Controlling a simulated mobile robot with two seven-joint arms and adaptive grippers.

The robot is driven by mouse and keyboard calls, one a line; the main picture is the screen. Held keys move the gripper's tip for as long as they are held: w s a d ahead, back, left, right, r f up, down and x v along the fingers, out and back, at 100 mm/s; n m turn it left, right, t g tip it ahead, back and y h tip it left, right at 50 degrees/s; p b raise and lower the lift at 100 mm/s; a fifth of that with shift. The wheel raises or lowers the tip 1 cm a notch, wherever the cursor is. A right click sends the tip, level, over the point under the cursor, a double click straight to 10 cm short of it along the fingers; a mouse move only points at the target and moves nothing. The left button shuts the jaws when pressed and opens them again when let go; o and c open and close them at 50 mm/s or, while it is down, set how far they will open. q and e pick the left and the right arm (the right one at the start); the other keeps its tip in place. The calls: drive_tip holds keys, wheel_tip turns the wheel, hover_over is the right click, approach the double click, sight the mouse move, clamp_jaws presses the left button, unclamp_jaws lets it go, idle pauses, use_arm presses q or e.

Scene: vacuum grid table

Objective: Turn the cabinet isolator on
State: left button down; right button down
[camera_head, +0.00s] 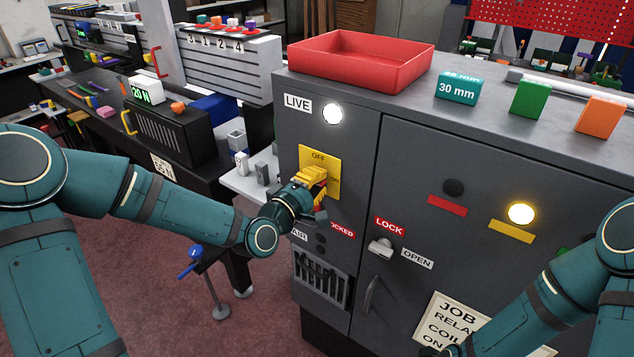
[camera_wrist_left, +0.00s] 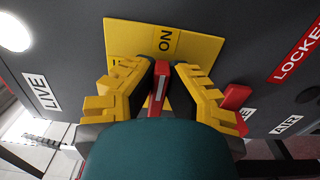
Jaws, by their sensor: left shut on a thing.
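The cabinet isolator's yellow plate (camera_head: 331,160) is on the grey cabinet's left front panel, with OFF at its top and ON at its right side. My left gripper (camera_head: 316,183) is at the plate, and its yellow fingers hide much of it. In the left wrist view the gripper (camera_wrist_left: 160,75) is shut on the red isolator handle (camera_wrist_left: 159,88). The handle stands between both fingers, its white stripe lined up with the ON mark. The round lamp (camera_head: 332,114) beside the LIVE label glows white. My right gripper is out of view.
A red LOCK label (camera_head: 389,227) and a small latch (camera_head: 380,247) are on the cabinet door. A red tray (camera_head: 362,62) and coloured blocks stand on the cabinet top. A yellow lamp (camera_head: 521,214) is lit. My right arm crosses the lower right.

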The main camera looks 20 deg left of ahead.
use_arm(q)
drive_tip(key=shift+w+r, duration=0.15)
drive_tip(key=shift+r, duration=0.15)
drive_tip(key=c, duration=1)
unclamp_jaws()
drive_tip(key=shift+w+f, duration=0.15)
drive_tip(key=shift+f, duration=0.1)
drive_tip(key=v, duration=0.7)
drive_tip(key=shift+s, duration=0.25)
drive_tip(key=s+d+f+m+g, duration=0.3)
drive_tip(key=f+g, duration=0.1)
drive_tip(key=f, duration=0.6)
drive_tip(key=s+d+f+m+g, duration=0.25)
drive_tip(key=d+f+g, duration=0.2)
drive_tip(key=f, duration=0.65)
drive_tip(key=s+f+m+g, duration=0.2)
drive_tip(key=s+f, duration=0.1)
drive_tip(key=s+f+m+g+y, duration=0.1)
drive_tip(key=s+f+m+g, duration=0.1)
drive_tip(key=s+f, duration=0.2)
drive_tip(key=s+f+m+g+y, duration=0.1)
drive_tip(key=s+f+m+g, duration=0.2)
drive_tip(key=s+f, duration=0.1)
drive_tip(key=shift+d, duration=0.25)
